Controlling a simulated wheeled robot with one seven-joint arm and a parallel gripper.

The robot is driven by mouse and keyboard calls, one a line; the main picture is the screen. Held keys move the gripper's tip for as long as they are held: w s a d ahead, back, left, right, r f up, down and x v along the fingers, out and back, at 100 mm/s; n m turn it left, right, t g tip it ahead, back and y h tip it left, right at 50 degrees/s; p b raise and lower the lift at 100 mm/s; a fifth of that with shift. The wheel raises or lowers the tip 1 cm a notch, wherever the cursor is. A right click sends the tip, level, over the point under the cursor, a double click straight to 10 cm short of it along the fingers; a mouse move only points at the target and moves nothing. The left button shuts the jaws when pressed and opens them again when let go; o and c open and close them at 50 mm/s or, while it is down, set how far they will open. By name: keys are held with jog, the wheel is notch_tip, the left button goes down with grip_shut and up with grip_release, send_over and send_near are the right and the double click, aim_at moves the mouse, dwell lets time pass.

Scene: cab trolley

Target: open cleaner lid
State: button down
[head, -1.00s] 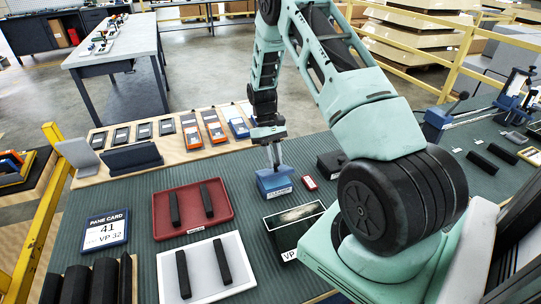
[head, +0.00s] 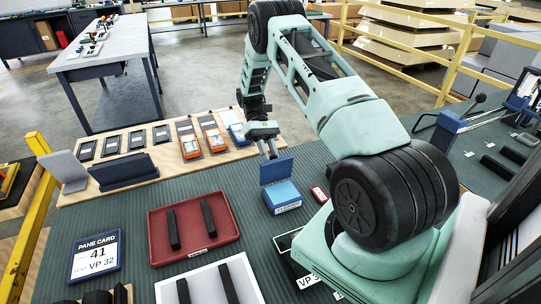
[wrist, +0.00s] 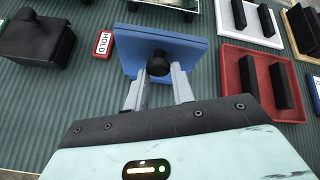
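The blue cleaner box (head: 283,196) stands on the green ribbed mat, with a white label on its front. Its blue lid (head: 277,171) is raised, standing steeply at the box's back edge, and the lighter blue top inside shows. In the wrist view the lid (wrist: 185,52) fills the upper middle and hides most of the box. A black knob (wrist: 159,63) sits on the lid. My gripper (head: 270,153) is behind the lid in the head view. In the wrist view its two fingers (wrist: 160,80) close around the knob from both sides.
A red HOLD tag (head: 319,194) lies beside the box. A red tray (head: 229,242) with two black bars is at front left, a white tray (head: 245,271) before it. A wooden board (head: 172,160) with devices lies behind. A black knobbed box (wrist: 33,40) stands nearby.

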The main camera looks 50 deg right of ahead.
jog(key=shift+w+d+f+b, duration=0.35)
jog(key=shift+f, duration=0.2)
jog(key=shift+w+d+f+b, duration=0.3)
jog(key=shift+d+f+b, duration=0.05)
jog(key=shift+f, duration=0.2)
jog(key=c, duration=1.8)
grip_release()
jog(key=shift+d+r, duration=0.1)
jog(key=shift+r, duration=0.05)
jog(key=o, duration=0.6)
jog(key=shift+o, duration=0.2)
jog(key=shift+r, duration=0.1)
jog(key=p+v, duration=0.2)
jog(key=v, duration=1)
